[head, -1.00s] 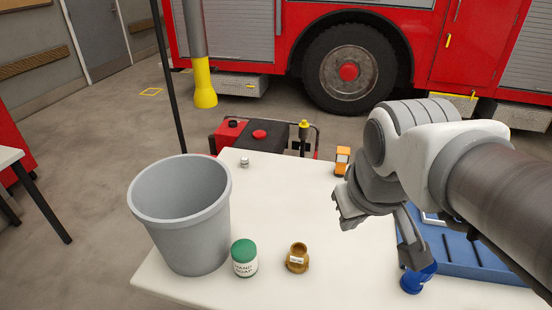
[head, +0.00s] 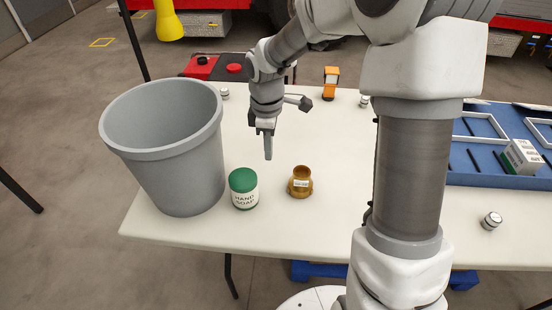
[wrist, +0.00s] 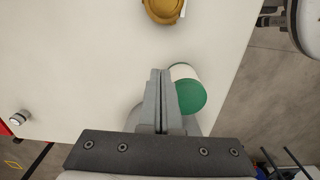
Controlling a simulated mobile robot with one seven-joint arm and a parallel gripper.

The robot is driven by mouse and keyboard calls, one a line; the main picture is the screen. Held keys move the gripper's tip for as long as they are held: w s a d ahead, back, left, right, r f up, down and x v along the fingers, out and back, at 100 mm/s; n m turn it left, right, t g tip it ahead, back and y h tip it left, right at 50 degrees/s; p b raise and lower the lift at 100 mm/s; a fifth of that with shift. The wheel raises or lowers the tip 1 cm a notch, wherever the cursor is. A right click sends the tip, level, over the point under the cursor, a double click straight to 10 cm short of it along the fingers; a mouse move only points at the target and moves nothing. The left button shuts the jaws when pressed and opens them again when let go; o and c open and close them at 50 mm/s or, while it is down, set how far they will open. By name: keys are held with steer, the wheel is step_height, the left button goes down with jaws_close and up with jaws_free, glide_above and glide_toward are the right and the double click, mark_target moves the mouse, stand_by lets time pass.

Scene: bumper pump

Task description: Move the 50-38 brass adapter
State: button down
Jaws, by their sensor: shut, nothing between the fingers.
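The brass adapter (head: 300,183), a short brown-gold fitting with a white label, stands upright on the white table (head: 330,228) near its front edge. In the wrist view the adapter (wrist: 163,9) is cut off by the top edge. My gripper (head: 268,158) points down above the table, to the left of and behind the adapter and apart from it. Its fingers also show in the wrist view (wrist: 160,72), pressed together with nothing between them.
A green-lidded hand soap jar (head: 243,188) stands left of the adapter, close by the fingers in the wrist view (wrist: 188,92). A grey bucket (head: 175,165) stands further left. A blue tray (head: 480,173) lies right. Small silver caps (head: 491,220) and an orange object (head: 330,84) sit around the table.

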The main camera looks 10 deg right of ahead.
step_height(320, 180, down, 10)
steer(key=b, duration=0.3)
steer(key=shift+a+f, duration=0.1)
steer(key=d, duration=0.2)
steer(key=shift+s+d+f+b, duration=0.25)
steer(key=shift+s+d+b, duration=0.05)
steer(key=shift+s+d, duration=0.25)
steer(key=shift+d, duration=0.35)
steer(key=shift+d+r, duration=0.1)
steer(key=s+d+p, duration=0.2)
steer(key=d+p, duration=0.1)
steer(key=d, duration=0.3)
steer(key=s+d+p, duration=0.2)
steer(key=d+p, duration=0.1)
steer(key=d, duration=0.3)
steer(key=s+d+p, duration=0.2)
steer(key=d+p, duration=0.1)
steer(key=d, duration=0.4)
steer(key=shift+s+p, duration=0.1)
steer(key=shift+p, duration=0.25)
steer(key=shift+d, duration=0.15)
